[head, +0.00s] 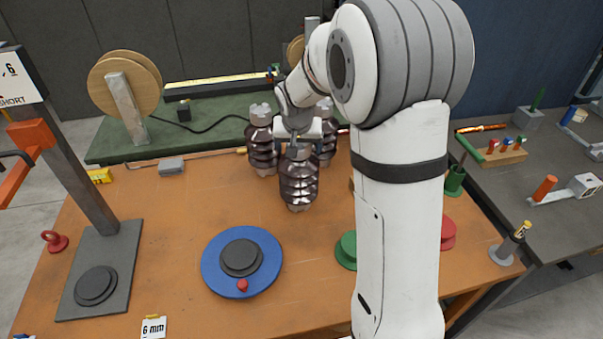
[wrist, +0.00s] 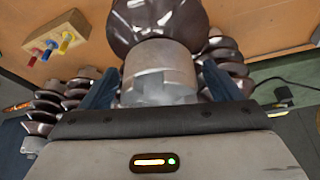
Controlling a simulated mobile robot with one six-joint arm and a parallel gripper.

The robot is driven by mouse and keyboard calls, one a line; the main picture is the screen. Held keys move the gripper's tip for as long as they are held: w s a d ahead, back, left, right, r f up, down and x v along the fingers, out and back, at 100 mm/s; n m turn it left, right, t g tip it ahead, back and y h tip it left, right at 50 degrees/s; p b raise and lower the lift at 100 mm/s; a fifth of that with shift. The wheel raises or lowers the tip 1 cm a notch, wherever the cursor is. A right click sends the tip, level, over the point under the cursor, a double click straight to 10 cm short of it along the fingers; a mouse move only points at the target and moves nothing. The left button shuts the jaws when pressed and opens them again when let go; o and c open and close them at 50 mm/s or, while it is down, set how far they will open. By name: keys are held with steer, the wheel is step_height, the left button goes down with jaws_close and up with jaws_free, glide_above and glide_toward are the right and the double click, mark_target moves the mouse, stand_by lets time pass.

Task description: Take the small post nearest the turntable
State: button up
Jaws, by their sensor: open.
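Three brown ribbed posts with grey metal caps stand on the orange table. The front post (head: 299,182) is the one closest to the blue turntable (head: 267,278), which lies to its lower left. The back left post (head: 262,148) and back right post (head: 327,150) stand behind it. My gripper (head: 298,143) is above the front post. In the wrist view my gripper (wrist: 160,72) is open, with one dark finger on each side of a post's metal cap (wrist: 158,65). I cannot tell whether the fingers touch the cap. The other posts show to either side.
A press-like stand (head: 118,262) is at the left. A green mat (head: 215,125) with a wooden reel (head: 147,80) lies behind the posts. A green knob-like piece (head: 346,250) is right of the turntable. The table between turntable and posts is clear.

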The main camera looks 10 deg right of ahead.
steer(key=shift+f, duration=0.15)
steer(key=shift+c, duration=0.5)
jaws_close()
stand_by(0.4)
steer(key=shift+w+r, duration=0.2)
steer(key=shift+w, duration=0.05)
